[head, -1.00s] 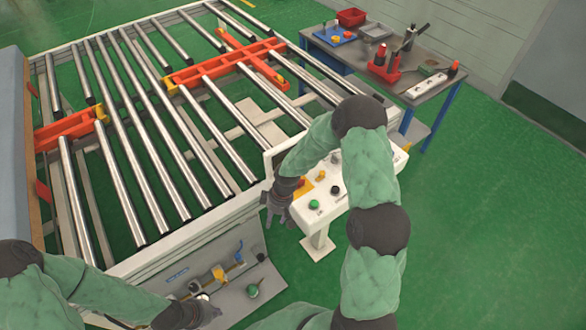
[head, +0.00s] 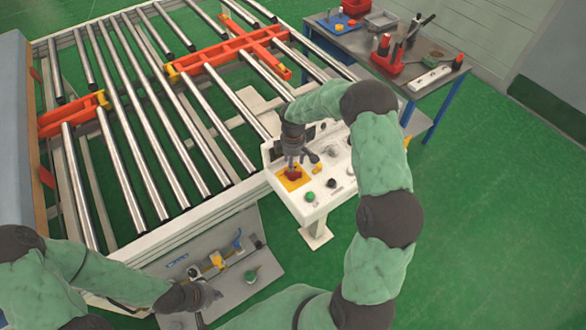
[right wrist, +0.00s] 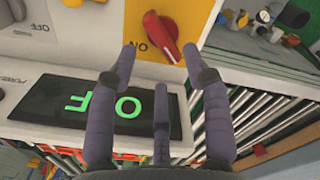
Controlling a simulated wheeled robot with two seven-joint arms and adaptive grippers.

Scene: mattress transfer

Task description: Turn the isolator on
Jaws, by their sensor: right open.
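The isolator is a red rotary knob (right wrist: 162,35) on a yellow plate (right wrist: 195,18), with an ON label beside it. In the head view the yellow plate (head: 283,184) is on the white control panel (head: 295,205). A dark display (right wrist: 60,112) on the panel reads OFF in green letters, upside down in the right wrist view. My right gripper (right wrist: 160,60) is open and empty, its fingers spread just short of the knob; in the head view it (head: 293,162) is right over the plate. My left gripper (head: 208,296) hangs by the grey lower panel; its fingers are too small to judge.
The roller conveyor (head: 150,110) with orange crosspieces fills the left. The grey panel (head: 265,285) carries valve-like parts and a green knob. A workbench (head: 400,75) with red and grey items stands at the back right. The green floor at right is clear.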

